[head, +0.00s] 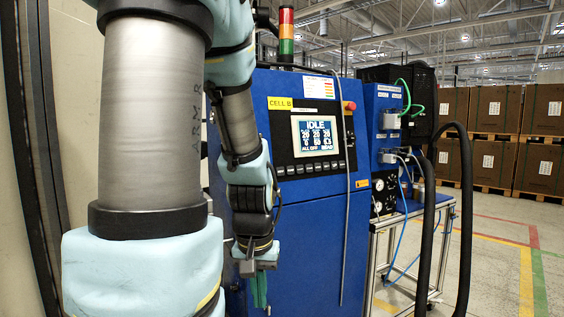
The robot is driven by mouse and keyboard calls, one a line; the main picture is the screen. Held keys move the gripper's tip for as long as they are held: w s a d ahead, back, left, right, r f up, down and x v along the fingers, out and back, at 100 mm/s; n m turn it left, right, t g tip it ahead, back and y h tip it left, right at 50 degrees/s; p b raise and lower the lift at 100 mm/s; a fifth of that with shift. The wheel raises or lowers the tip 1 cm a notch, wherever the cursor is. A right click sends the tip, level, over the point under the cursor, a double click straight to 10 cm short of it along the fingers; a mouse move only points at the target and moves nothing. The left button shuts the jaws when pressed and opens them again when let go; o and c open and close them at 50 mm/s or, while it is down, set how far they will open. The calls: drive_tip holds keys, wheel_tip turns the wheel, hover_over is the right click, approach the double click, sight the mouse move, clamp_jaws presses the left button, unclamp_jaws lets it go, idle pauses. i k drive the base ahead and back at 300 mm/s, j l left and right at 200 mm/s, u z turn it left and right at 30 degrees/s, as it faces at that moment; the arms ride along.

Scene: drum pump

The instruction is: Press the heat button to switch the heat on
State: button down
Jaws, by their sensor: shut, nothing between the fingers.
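A blue machine cabinet (318,233) labelled "CELL B" stands in front of me. Its display (315,134) reads "IDLE" above rows of numbers and the words "ALL OFF". A row of small dark buttons (311,168) runs under the display. Their labels are too small to read, so I cannot tell which one is the heat button. My gripper (259,290) hangs down with its greenish fingers together, in front of the cabinet's lower left part. It is below and left of the button row and apart from it.
A red knob (350,106) sits right of the display. A red, orange and green signal tower (286,35) stands on top. Thick black hoses (465,220) and a metal frame cart (374,262) stand to the right. Stacked brown boxes (491,110) are farther back. Floor at right is clear.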

sight(280, 171)
drive_tip(key=u, duration=2.35)
drive_tip(key=k+l, duration=1.05)
drive_tip(key=k, duration=0.15)
